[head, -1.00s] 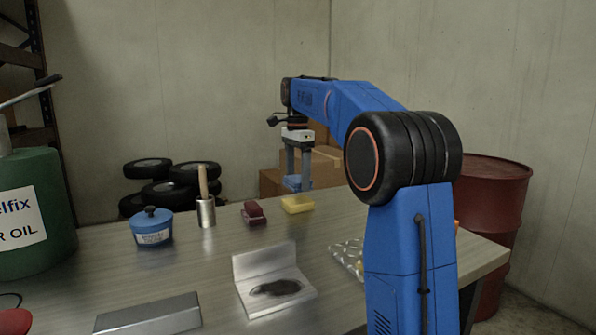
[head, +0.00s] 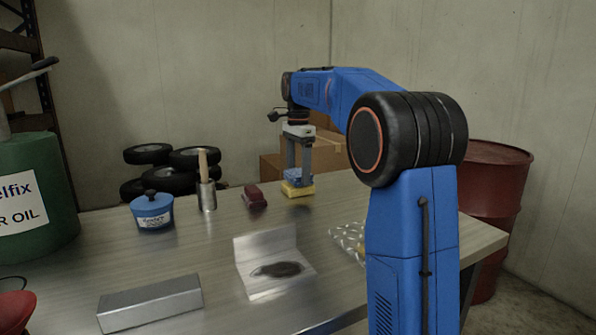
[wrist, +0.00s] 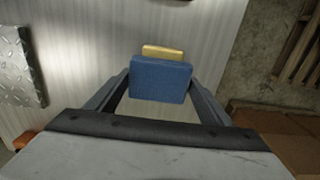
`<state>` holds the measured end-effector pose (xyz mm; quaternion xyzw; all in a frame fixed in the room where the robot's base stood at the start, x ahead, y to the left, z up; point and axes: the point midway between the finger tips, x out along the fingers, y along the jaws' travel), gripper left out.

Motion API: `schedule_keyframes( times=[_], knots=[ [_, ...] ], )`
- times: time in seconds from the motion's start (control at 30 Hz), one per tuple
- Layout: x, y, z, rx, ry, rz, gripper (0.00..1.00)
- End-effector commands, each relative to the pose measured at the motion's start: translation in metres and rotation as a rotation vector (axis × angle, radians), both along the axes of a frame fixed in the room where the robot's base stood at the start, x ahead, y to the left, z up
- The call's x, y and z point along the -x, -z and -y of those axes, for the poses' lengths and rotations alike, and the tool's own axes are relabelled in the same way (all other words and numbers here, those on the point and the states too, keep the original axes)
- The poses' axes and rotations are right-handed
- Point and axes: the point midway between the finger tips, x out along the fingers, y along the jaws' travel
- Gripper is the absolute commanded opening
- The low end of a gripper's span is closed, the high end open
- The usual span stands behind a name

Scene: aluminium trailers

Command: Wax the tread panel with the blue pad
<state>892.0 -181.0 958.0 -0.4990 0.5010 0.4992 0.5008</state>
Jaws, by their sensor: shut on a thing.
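My gripper (head: 299,170) is shut on the blue pad (head: 291,174), near the table's far edge. The pad is just above a yellow block (head: 299,190); I cannot tell whether they touch. In the wrist view the blue pad (wrist: 160,80) sits between the fingers of my gripper (wrist: 160,88) and partly hides the yellow block (wrist: 163,51). The tread panel (head: 347,238) is a diamond-patterned metal plate on the table, largely hidden behind my arm. It also shows at the left edge of the wrist view (wrist: 16,70).
On the table stand a maroon block (head: 254,197), a metal can with a wooden handle (head: 207,195), a blue lidded pot (head: 152,212), a smudged metal angle (head: 268,250) and a grey bar (head: 150,302). A green drum (head: 30,200) is left; a red barrel (head: 490,215) stands beyond the right edge.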

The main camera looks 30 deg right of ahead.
Motion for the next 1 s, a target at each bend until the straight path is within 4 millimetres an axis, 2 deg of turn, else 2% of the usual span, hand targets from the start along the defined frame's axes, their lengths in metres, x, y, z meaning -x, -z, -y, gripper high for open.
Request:
schedule_keyframes(
  times=[1.0],
  knots=[
    [-0.0001,0.0069,0.0000,0.000,0.000,0.000,0.56]
  ],
)
